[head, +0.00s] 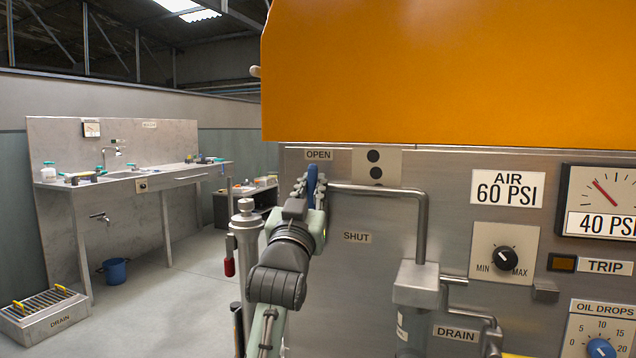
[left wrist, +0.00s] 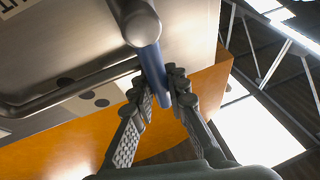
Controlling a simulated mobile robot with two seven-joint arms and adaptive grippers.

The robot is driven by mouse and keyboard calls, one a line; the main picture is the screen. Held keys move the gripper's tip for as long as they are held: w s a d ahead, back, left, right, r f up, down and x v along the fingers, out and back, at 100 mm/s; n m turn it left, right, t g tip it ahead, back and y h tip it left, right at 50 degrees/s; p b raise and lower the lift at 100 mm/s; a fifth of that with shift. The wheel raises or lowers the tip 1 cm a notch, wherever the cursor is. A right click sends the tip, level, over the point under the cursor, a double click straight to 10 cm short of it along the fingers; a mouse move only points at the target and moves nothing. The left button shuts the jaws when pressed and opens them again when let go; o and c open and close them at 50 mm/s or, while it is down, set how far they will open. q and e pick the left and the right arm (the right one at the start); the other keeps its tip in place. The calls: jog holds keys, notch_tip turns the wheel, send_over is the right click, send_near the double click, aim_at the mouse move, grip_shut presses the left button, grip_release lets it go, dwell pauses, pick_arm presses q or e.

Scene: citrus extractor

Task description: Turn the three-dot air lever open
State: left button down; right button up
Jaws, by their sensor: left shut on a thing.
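The blue air lever (head: 312,178) stands about upright on the steel panel, its top close under the OPEN label (head: 318,155). The SHUT label (head: 357,237) sits lower and to the right. A plate with black dots (head: 390,160) is just right of OPEN; two dots show clearly. My left gripper (head: 308,190) is shut on the lever. In the left wrist view the fingers (left wrist: 160,84) stand on either side of the blue lever (left wrist: 152,66), which runs up to a grey pivot (left wrist: 142,28). My right gripper is out of view.
A grey pipe (head: 422,225) runs right from the lever and bends down to a filter body (head: 415,280). An orange hood (head: 450,75) overhangs the panel. A pressure knob (head: 504,259) is at the right. Open floor and a sink bench (head: 125,185) lie left.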

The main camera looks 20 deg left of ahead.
pick_arm(q)
jog(key=shift+a+n+y, duration=0.2)
jog(key=shift+n+y, duration=0.1)
jog(key=shift+n, duration=0.1)
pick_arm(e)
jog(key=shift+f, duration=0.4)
pick_arm(q)
jog(key=shift+r, duration=0.1)
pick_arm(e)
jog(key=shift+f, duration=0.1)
pick_arm(q)
jog(key=c, duration=1.5)
grip_release()
jog(key=shift+o, duration=0.2)
jog(key=shift+r, duration=0.1)
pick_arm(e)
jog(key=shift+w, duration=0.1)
pick_arm(q)
notch_tip(320, 180, up, 10)
jog(key=shift+f, duration=0.1)
jog(key=shift+a, duration=0.1)
